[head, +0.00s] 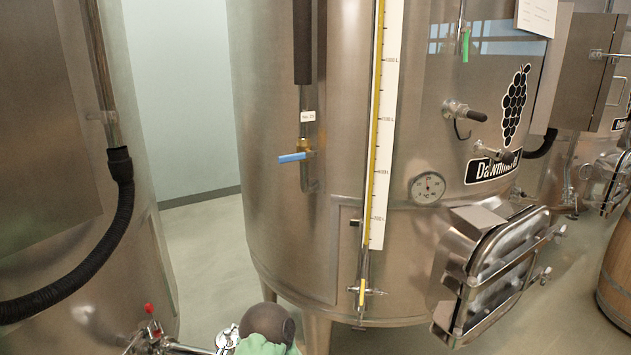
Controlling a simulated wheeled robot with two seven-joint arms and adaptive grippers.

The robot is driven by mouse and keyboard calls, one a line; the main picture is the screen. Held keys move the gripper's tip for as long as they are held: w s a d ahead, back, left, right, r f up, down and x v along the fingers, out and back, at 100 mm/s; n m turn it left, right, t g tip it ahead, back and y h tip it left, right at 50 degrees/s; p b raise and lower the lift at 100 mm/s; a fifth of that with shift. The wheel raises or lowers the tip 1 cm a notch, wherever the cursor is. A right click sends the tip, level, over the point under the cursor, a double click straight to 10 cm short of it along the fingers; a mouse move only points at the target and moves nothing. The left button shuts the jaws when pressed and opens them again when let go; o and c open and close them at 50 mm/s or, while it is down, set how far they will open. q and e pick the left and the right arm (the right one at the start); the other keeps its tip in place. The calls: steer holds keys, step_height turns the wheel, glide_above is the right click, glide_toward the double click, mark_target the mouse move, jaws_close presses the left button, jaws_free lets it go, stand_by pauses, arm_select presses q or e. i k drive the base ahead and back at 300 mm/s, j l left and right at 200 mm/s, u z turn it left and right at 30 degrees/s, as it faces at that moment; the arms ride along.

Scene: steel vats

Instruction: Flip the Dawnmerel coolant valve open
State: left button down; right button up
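The Dawnmerel vat (340,230) is a large steel tank in the middle, with a grape picture and a partly legible dark name plate (490,168). On its front left, a vertical pipe carries a small brass valve (303,147). The valve's blue lever (292,157) points left, nearly level, across the line of the pipe. A small white tag (308,116) sits on the pipe above it; its text is too small to read. Neither of my grippers shows.
A level gauge (384,130), a dial (427,187) and a protruding hatch (490,270) are right of the valve. Another vat with a black hose (122,190) stands left. A dark rounded object with green cloth (262,345) is at the bottom. Bare floor (212,250) lies between the vats.

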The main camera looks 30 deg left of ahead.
mark_target(301, 156)
steer(key=i+u, duration=0.55)
steer(key=i, duration=0.15)
steer(key=i+j+u, duration=0.1)
steer(key=i+u, duration=0.2)
